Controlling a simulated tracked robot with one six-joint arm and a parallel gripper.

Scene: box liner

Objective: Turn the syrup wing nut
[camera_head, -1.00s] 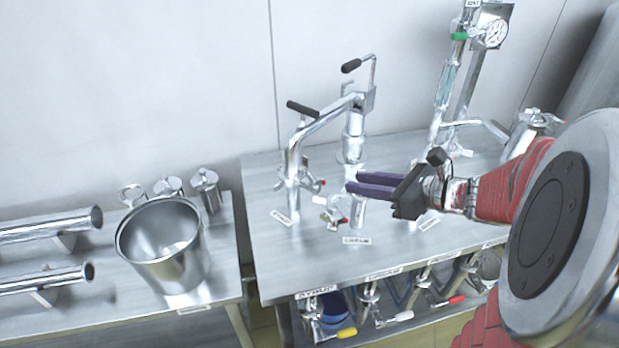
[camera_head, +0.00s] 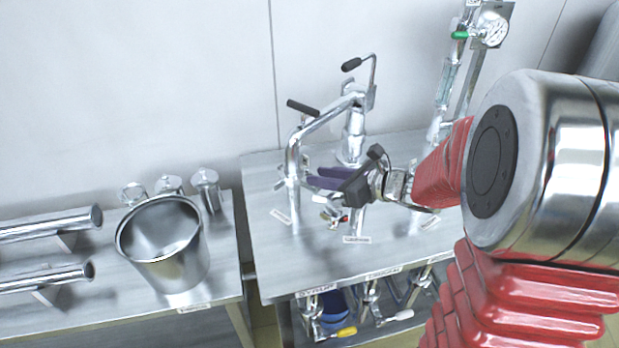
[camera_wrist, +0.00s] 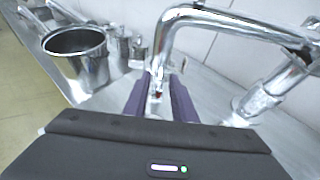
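The bent silver pipe (camera_head: 293,160) stands at the left of the right-hand table, with a clamp (camera_head: 281,184) low on its upright. The clamp's right side, where a red-tipped nut showed earlier, is now behind my gripper's fingers in the head view. My gripper (camera_head: 308,177) is level with this clamp, its two purple fingers parallel and apart. In the wrist view my gripper (camera_wrist: 158,82) is open, and a small red-tipped part, likely the wing nut (camera_wrist: 158,95), shows between the fingers. I cannot tell whether they touch it. The tabletop labels are too blurred to read.
A black-handled pipe (camera_head: 354,130) stands behind. A steel bucket (camera_head: 162,250) and lidded canisters (camera_head: 206,190) are on the left table. Coloured-handled tools (camera_head: 345,332) hang under the front edge.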

